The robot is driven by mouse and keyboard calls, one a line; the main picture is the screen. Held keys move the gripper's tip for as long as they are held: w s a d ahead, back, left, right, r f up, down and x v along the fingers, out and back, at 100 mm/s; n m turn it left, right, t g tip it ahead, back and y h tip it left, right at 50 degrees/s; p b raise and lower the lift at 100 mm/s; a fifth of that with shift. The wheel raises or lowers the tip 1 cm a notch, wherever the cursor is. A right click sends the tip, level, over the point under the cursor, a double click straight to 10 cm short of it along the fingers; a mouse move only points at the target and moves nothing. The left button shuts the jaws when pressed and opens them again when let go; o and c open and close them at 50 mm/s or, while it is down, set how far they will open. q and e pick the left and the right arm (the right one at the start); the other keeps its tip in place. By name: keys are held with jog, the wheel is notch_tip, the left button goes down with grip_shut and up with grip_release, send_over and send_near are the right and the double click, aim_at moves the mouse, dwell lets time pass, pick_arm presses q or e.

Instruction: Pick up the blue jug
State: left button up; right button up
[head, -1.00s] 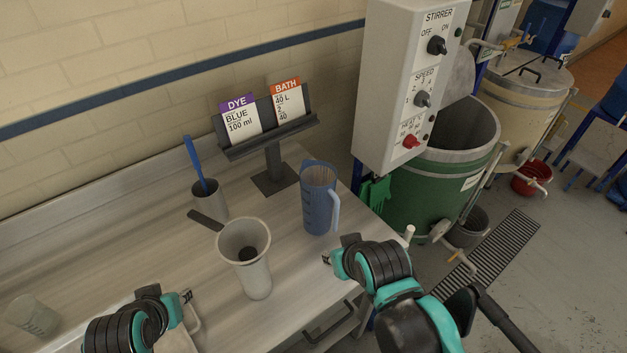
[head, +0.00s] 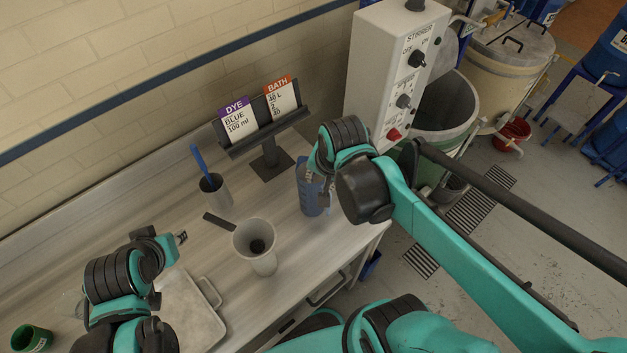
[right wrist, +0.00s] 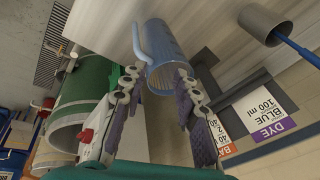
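The blue jug (head: 309,192) stands upright on the bench near its right end, partly hidden by my right arm in the head view. In the right wrist view the jug (right wrist: 172,50) lies ahead of my right gripper (right wrist: 158,78), its rim toward me and its handle on the left. The two fingers are apart, one on each side of the jug's rim; I cannot tell whether they touch it. My left gripper (head: 181,238) is over the left part of the bench, away from the jug; its finger opening is too small to judge.
A grey beaker (head: 256,246) stands left of the jug, with a grey cup (head: 215,194) holding a blue stick behind. The card stand (head: 271,163) is behind the jug. The stirrer control box (head: 385,70) rises close to the right arm. A tray (head: 190,312) lies at left front.

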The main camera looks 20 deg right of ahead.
aim_at(316, 194)
jog(key=w+f+m+g, duration=0.1)
jog(key=f+m, duration=0.1)
jog(key=m, duration=0.1)
jog(key=w+f+m+g, duration=0.1)
jog(key=w+f+m, duration=0.1)
jog(key=m, duration=0.1)
jog(key=w+f+m+g, duration=0.1)
jog(key=f+m, duration=0.1)
jog(key=m, duration=0.1)
jog(key=shift+w, duration=0.35)
jog(key=shift+m+g, duration=0.4)
jog(key=shift+m, duration=0.3)
jog(key=f, duration=0.3)
jog(key=f+b, duration=0.1)
jog(key=f, duration=0.1)
jog(key=d+f, duration=0.1)
jog(key=f, duration=0.2)
jog(key=shift+f, duration=0.35)
grip_shut()
